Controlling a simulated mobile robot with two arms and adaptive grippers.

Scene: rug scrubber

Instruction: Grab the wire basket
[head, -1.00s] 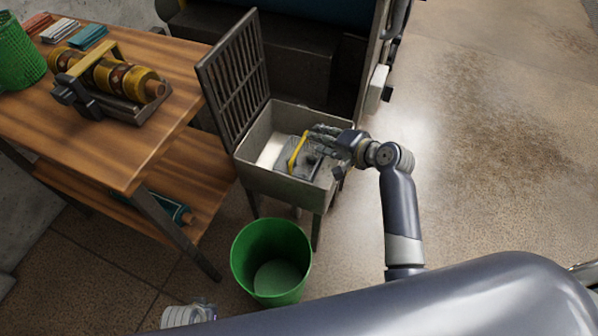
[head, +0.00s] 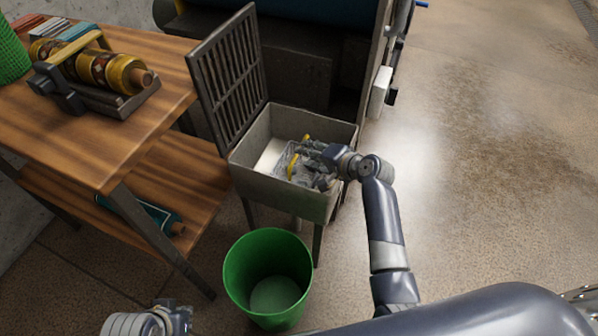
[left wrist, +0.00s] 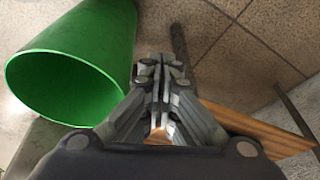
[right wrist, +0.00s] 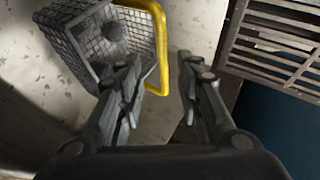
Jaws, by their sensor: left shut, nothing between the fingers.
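The wire basket (head: 283,163) lies inside the grey sink (head: 276,183); it is grey mesh with a yellow handle (head: 293,166). It also shows at the upper left of the right wrist view (right wrist: 88,48), tilted, with a round grey thing in it. My right gripper (head: 305,158) is in the sink at the basket, partly covering it. My left gripper (left wrist: 160,70) is shut and empty, away from the sink.
A slatted grey panel (head: 228,75) stands up at the sink's back left. A green bin (head: 268,275) stands on the floor in front of the sink. A wooden table (head: 80,135) with a roller device (head: 92,70) is at left. The floor at right is clear.

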